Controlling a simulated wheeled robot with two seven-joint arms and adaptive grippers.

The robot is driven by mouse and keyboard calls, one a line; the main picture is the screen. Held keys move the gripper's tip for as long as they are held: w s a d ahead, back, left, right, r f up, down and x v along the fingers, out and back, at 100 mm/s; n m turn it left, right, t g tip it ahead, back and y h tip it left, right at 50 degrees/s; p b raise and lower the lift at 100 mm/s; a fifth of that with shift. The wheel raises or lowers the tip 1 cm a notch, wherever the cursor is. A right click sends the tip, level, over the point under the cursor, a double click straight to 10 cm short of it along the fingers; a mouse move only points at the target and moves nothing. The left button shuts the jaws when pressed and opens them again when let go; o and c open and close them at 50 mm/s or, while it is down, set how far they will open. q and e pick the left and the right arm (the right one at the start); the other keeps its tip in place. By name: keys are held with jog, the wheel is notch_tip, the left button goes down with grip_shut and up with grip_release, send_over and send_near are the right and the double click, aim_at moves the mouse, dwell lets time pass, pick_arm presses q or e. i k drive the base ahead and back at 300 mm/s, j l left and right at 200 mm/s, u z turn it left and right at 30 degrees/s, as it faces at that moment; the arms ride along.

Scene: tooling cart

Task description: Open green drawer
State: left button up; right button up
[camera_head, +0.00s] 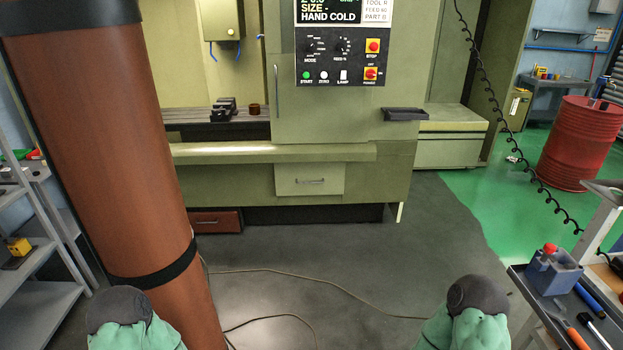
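No other green drawer shows. Parts of my two arms, green with dark grey caps, show at the bottom left and bottom right edges, well short of the machine. Neither of my grippers is in view.
A brown-red drawer (215,222) sits low under the machine. A tool cart (530,290) with a blue-grey holder (553,273) stands at the right. A grey shelf (30,275) is at the left, and a red barrel (582,145) at the back right. Cables cross the open floor.

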aim_at(306, 178)
jog(key=i+l, duration=0.35)
jog(key=i, duration=0.15)
jog(key=i+l+u, duration=0.1)
jog(key=i+l, duration=0.25)
jog(key=i, duration=0.15)
jog(key=i+u, duration=0.15)
jog(key=i, duration=0.85)
jog(key=i+l+u, duration=0.15)
jog(key=i, duration=0.85)
jog(key=i+j, duration=0.3)
jog(key=i, duration=0.2)
jog(key=i+j, duration=0.3)
jog(key=i, duration=0.2)
jog(key=j+u, duration=0.05)
